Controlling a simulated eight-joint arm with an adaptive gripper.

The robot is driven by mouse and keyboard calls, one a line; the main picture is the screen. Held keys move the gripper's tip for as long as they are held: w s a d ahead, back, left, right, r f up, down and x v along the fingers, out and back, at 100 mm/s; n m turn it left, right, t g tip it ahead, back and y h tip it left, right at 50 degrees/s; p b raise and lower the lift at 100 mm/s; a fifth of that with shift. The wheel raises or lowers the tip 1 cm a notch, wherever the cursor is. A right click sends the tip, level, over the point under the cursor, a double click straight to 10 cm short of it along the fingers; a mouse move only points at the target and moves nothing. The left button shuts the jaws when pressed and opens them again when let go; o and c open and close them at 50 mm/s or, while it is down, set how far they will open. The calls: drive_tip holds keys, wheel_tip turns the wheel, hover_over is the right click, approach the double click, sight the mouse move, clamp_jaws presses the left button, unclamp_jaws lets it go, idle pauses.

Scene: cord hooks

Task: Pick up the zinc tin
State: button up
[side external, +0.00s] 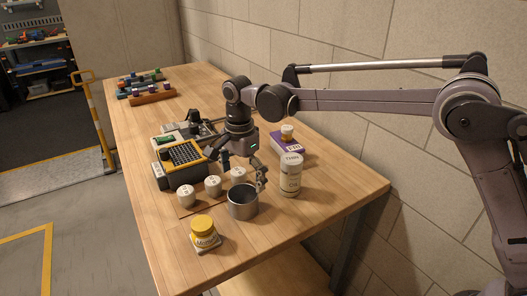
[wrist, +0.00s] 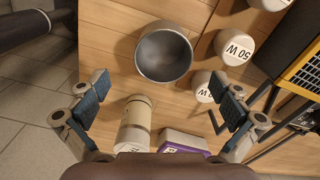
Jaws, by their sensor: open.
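The zinc tin (side external: 243,207) is a plain grey, open-topped metal cup. It stands upright on the wooden bench near its front end. In the wrist view the tin (wrist: 164,52) shows from above as a round, empty mouth at upper middle, ahead of the space between my fingers. My gripper (side external: 244,174) is open, just above and behind the tin in the side view, with one finger close to its rim. In the wrist view my gripper (wrist: 160,80) has its two blue-padded fingers wide apart with nothing between them.
White weights (side external: 213,186) stand left of and behind the tin. A tall oil canister (side external: 290,180) stands close on its right. A purple box (side external: 288,144) and a yellow-framed device (side external: 182,158) lie behind. Bare wood lies front right.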

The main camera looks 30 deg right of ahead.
sight(243, 194)
drive_tip(key=shift+w+d+f, duration=0.1)
drive_tip(key=shift+w+f, duration=0.05)
drive_tip(key=shift+f, duration=1.45)
drive_tip(key=shift+w+f, duration=0.1)
drive_tip(key=shift+f, duration=1.45)
drive_tip(key=c, duration=1.4)
